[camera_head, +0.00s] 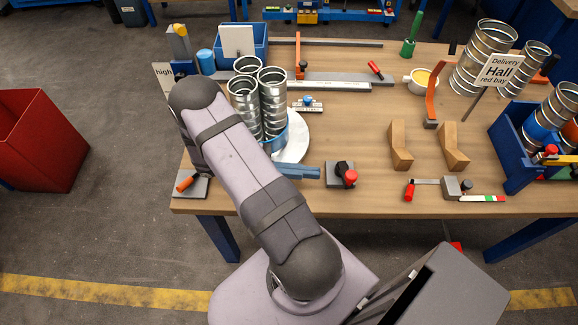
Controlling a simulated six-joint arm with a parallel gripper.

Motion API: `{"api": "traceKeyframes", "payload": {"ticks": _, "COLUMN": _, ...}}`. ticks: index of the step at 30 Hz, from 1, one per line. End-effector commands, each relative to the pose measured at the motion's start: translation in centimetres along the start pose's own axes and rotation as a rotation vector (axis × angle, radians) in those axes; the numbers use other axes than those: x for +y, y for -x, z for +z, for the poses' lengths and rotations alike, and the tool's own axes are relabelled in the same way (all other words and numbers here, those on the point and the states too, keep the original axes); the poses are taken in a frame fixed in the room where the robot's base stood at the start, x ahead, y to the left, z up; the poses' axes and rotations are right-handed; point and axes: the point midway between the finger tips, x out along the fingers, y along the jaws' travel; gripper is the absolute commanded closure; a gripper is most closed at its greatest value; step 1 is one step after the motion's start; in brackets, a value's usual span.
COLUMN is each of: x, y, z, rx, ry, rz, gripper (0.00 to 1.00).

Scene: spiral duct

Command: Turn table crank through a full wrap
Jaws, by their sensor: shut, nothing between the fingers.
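A white round turntable (298,140) sits on the wooden table, partly hidden by my arm. Several ribbed metal spiral ducts (272,95) stand upright on it, with a blue band (279,137) low around them. A blue bar (298,172) lies at the turntable's near edge; its left end is hidden behind my arm. A dark block with a red knob (350,177) sits on a grey plate just right of the bar. I cannot tell for certain which part is the crank. My gripper is hidden behind my own arm, so its place relative to the crank does not show.
An orange-handled tool (187,182) lies on a grey plate at the table's left front corner. Wooden V-shaped blocks (400,147) and a red-handled tool (409,190) lie to the right. A blue rack (513,150) holds ducts at the far right. A red bin (40,140) stands left.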

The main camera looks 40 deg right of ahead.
Motion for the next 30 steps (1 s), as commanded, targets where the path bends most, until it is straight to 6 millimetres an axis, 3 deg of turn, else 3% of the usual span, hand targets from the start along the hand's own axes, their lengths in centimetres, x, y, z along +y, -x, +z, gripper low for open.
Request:
{"api": "traceKeyframes", "payload": {"ticks": 6, "x": -0.1, "y": -3.6, "z": 0.2, "rx": -0.002, "ry": 0.003, "rz": -0.003, "gripper": 1.0}}
{"api": "traceKeyframes", "payload": {"ticks": 12, "x": 0.0, "y": -5.3, "z": 0.1, "rx": 0.0, "ry": 0.001, "rz": -0.002, "gripper": 1.0}}
{"api": "traceKeyframes", "payload": {"ticks": 30, "x": 0.0, "y": -6.0, "z": 0.0, "rx": 0.0, "ry": 0.001, "rz": 0.005, "gripper": 1.0}}
